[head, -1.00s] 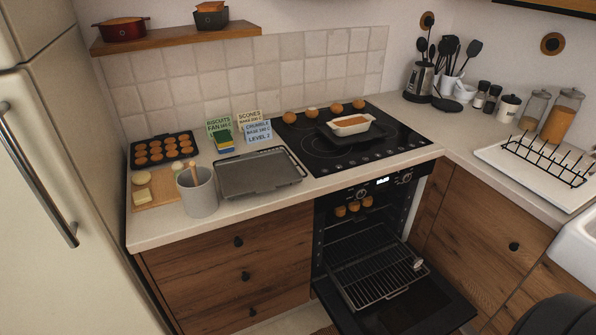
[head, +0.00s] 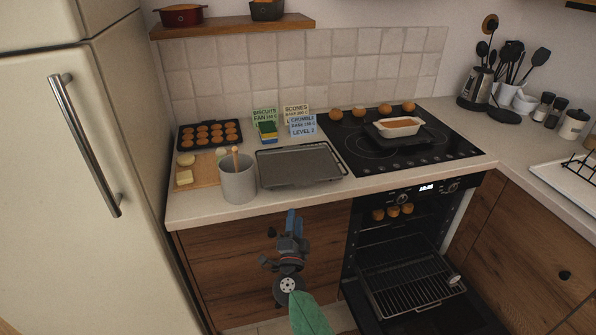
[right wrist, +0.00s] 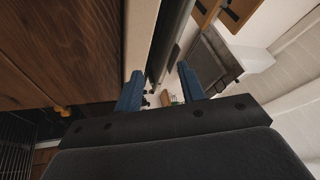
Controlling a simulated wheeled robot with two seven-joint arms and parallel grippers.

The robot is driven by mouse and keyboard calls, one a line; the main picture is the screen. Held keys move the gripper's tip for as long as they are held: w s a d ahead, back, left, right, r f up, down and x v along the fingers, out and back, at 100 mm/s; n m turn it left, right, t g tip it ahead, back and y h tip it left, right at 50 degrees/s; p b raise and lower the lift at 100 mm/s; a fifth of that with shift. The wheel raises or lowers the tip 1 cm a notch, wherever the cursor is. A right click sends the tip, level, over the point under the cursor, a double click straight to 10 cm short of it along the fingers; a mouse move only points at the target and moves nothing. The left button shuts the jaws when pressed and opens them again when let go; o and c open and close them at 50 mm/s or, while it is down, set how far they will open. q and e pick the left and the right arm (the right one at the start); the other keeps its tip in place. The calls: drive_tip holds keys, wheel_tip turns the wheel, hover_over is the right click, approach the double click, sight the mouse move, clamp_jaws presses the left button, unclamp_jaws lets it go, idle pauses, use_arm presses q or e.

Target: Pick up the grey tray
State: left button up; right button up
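The grey tray (head: 300,166) lies flat and empty on the counter, left of the black hob, in the head view. My right gripper (head: 291,218) is in front of the wooden drawers, apart from the tray and lower in the picture, with its blue fingers pointing toward the counter. In the right wrist view the two fingers of the right gripper (right wrist: 161,84) are spread with no object held. A dark edge beyond them may be the tray, but I cannot tell for sure. My left gripper is not in view.
A grey pot (head: 238,180) with wooden utensils stands just left of the tray. Recipe cards (head: 301,122) stand behind it. A muffin tin (head: 209,134) and a cutting board (head: 205,171) are further left. The oven door (head: 440,312) hangs open at the lower right.

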sight(304, 183)
drive_tip(key=w+r+m+g+h, duration=0.1)
drive_tip(key=w+r+m+h, duration=0.1)
drive_tip(key=m, duration=0.1)
drive_tip(key=w+r+m+g+h, duration=0.2)
drive_tip(key=m, duration=0.1)
drive_tip(key=w+r+m+g+h, duration=0.2)
drive_tip(key=m, duration=0.1)
drive_tip(key=shift+d+h, duration=0.25)
drive_tip(key=shift+h, duration=0.15)
drive_tip(key=p+x, duration=0.2)
drive_tip(key=x, duration=0.2)
drive_tip(key=shift+w+a+p, duration=0.1)
drive_tip(key=shift+a+p, duration=0.1)
drive_tip(key=shift+p, duration=0.2)
drive_tip(key=shift+w+d+f, duration=0.15)
drive_tip(key=shift+w+d, duration=0.05)
drive_tip(key=shift+w, duration=0.2)
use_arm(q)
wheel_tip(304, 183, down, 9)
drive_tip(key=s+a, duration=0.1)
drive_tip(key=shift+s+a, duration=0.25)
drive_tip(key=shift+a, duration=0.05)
use_arm(e)
clamp_jaws()
